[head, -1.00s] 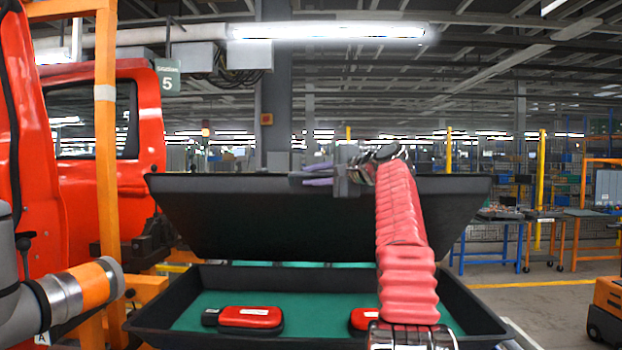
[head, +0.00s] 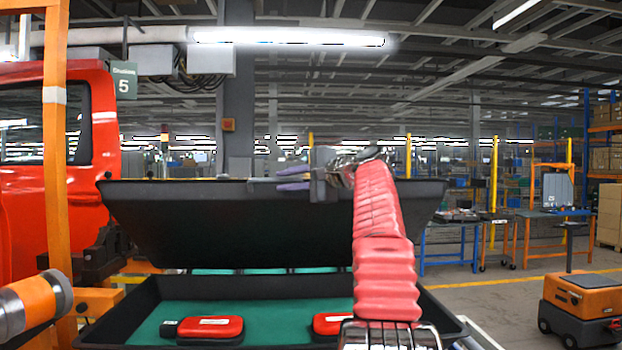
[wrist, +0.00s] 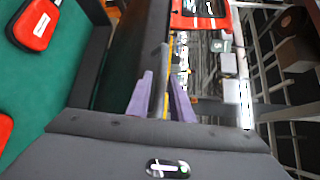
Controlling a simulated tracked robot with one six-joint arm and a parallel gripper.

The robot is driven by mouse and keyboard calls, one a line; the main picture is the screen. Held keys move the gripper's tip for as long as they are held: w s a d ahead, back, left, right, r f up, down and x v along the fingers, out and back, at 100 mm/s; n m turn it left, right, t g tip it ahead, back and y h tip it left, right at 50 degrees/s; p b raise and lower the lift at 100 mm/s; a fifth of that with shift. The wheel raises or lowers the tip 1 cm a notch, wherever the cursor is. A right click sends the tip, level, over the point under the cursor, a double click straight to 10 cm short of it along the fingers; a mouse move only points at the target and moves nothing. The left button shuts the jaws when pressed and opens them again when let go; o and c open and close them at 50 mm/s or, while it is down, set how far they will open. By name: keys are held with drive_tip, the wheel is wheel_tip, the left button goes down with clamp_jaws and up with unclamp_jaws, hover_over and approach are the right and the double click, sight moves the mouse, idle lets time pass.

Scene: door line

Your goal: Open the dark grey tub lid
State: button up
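The dark grey tub lid (head: 230,228) stands raised and tilted above the dark grey tub (head: 115,317) in the head view. My gripper (head: 293,178) is at the lid's upper edge, with one purple finger on each side of its rim. In the wrist view the rim runs between the two fingers of my gripper (wrist: 163,95) with little gap visible, so it looks shut on the lid. The tub's green inside shows below the lid. My pink-sleeved arm hides part of the tub's right side.
Two red cases, one at the left (head: 211,329) and one partly hidden (head: 327,323), lie in the tub. A red vehicle body (head: 35,170) and an orange post (head: 57,160) stand left. An orange wheeled machine (head: 582,308) is at right. Open floor lies between it and the tub.

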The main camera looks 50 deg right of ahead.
drive_tip(key=s+r, duration=0.1)
drive_tip(key=s, duration=0.7)
drive_tip(key=shift+s, duration=0.25)
drive_tip(key=shift+d+r, duration=0.1)
drive_tip(key=shift+d, duration=0.05)
drive_tip(key=d+f+g+h, duration=0.2)
drive_tip(key=d+f+g, duration=0.15)
drive_tip(key=f, duration=0.95)
drive_tip(key=s+a+f+n+g, duration=0.2)
drive_tip(key=a+f+n+g, duration=0.2)
drive_tip(key=a+f, duration=0.7)
drive_tip(key=s+a+f+n+g, duration=0.1)
drive_tip(key=s+a+f+n, duration=0.4)
drive_tip(key=a, duration=0.7)
drive_tip(key=s+a+f+n+g+y, duration=0.1)
drive_tip(key=s+a+f+n, duration=0.4)
drive_tip(key=a, duration=0.8)
drive_tip(key=s+a+f+n+g, duration=0.1)
drive_tip(key=s+a+f+n, duration=0.4)
drive_tip(key=s+a+f, duration=0.3)
drive_tip(key=a+f, duration=0.3)
drive_tip(key=a, duration=0.2)
drive_tip(key=shift+a+f, duration=0.15)
drive_tip(key=shift+f, duration=0.1)
